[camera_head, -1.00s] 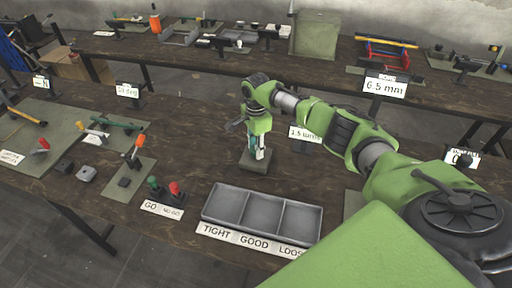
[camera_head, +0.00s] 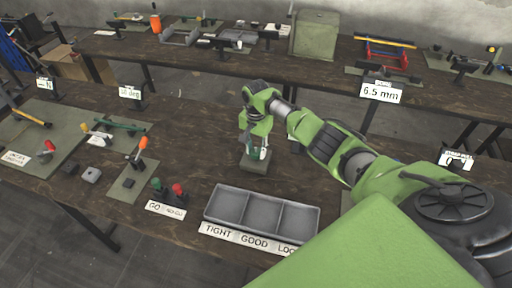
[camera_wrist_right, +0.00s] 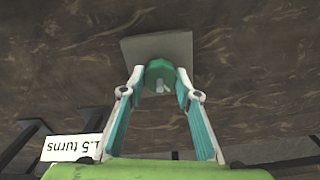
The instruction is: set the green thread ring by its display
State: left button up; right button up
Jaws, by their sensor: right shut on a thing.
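The green thread ring (camera_wrist_right: 159,72) sits at a small light peg on a square grey-green block in the right wrist view. My right gripper (camera_wrist_right: 160,86) is shut on the ring, with one finger on each side of it. In the head view my right gripper (camera_head: 256,154) points down over the block (camera_head: 256,165), and its fingers mostly hide the ring. The display reading "1.5 turns" (camera_wrist_right: 73,148) stands near the block in the right wrist view; my arm hides it in the head view. My left gripper is not in view.
A grey three-part tray (camera_head: 262,211) marked TIGHT, GOOD and LOOSE lies in front of the block. Red and green GO/NO-GO gauges (camera_head: 167,192) stand left of it. A "6.5 mm" display (camera_head: 381,92) stands behind my arm. The wood left of the block is clear.

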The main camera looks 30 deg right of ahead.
jog(key=n, duration=0.3)
jog(key=shift+n, duration=0.4)
jog(key=n, duration=0.3)
jog(key=shift+n, duration=0.3)
jog(key=n, duration=0.3)
jog(key=shift+n, duration=0.4)
jog(key=n, duration=0.3)
jog(key=shift+n, duration=0.3)
jog(key=n, duration=0.3)
jog(key=shift+n, duration=0.3)
jog(key=n, duration=0.3)
jog(key=shift+n, duration=0.3)
jog(key=n+b, duration=0.1)
jog(key=n, duration=0.3)
jog(key=shift+n+b, duration=0.3)
jog(key=shift+n, duration=1.3)
